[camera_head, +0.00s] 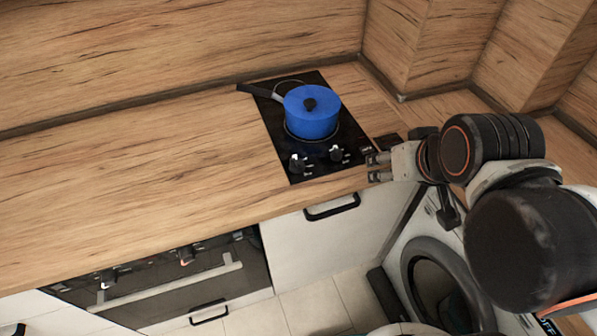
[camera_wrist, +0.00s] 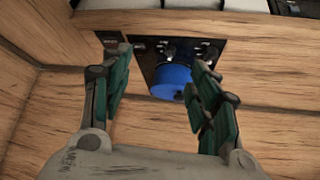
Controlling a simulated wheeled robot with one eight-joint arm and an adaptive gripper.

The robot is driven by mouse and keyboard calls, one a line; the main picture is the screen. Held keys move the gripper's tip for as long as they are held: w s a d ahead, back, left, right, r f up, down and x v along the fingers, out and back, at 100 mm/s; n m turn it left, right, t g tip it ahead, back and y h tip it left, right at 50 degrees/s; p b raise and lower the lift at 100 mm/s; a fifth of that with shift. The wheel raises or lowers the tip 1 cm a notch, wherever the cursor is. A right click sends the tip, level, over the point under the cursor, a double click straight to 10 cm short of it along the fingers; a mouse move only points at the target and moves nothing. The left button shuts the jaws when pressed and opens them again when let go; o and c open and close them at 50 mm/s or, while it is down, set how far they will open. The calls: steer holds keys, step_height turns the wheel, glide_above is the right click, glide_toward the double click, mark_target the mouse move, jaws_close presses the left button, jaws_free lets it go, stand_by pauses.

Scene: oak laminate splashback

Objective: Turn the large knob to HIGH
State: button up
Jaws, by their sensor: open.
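A black two-knob hob (camera_head: 291,176) is set in the wooden worktop. Its left knob (camera_head: 297,164) and right knob (camera_head: 337,154) stand along its front edge, each with a pale mark. I cannot tell for sure which knob is the large one, and the lettering around them is too small to read. My gripper (camera_head: 377,167) is open and empty, just right of the hob's front corner and apart from both knobs. In the wrist view the hob shows upside down between my open fingers (camera_wrist: 165,62), with a knob (camera_wrist: 170,53) in the gap.
A blue lidded pot (camera_head: 311,117) with a dark handle stands on the hob behind the knobs. Wooden splashback walls rise behind and to the right. An oven (camera_head: 180,284) and a washing machine (camera_head: 437,281) are below the worktop. The worktop left of the hob is clear.

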steer(key=n+g, duration=0.7)
steer(key=n, duration=1.6)
glide_above(297, 160)
step_height(297, 160, down, 6)
step_height(297, 160, down, 14)
steer(key=b, duration=0.5)
steer(key=shift+r, duration=0.2)
steer(key=c, duration=1.1)
